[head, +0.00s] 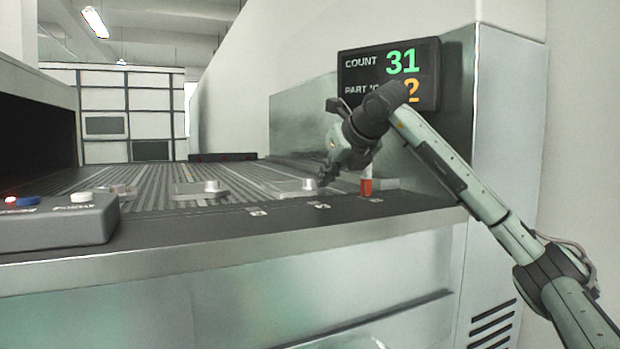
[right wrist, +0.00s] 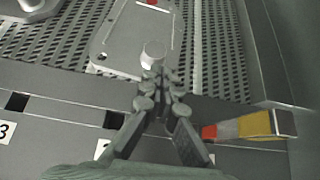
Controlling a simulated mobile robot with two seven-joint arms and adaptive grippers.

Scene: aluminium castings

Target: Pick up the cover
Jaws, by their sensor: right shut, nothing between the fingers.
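A flat light-grey cast plate with a short round knob, which looks like the cover (right wrist: 128,42), lies on the ribbed conveyor bed in the right wrist view. In the head view it appears to be the rightmost cast plate (head: 290,187), partly behind my gripper. My right gripper (head: 325,178) is shut and empty, pointing down at the bed's near edge. In the right wrist view its closed fingertips (right wrist: 160,80) are right at the knob's near side. I cannot tell whether they touch it. My left gripper is not in view.
Another cast plate (head: 200,189) lies left on the conveyor. A button box (head: 60,222) sits on the left ledge. A count display (head: 389,75) and side wall stand behind my right arm.

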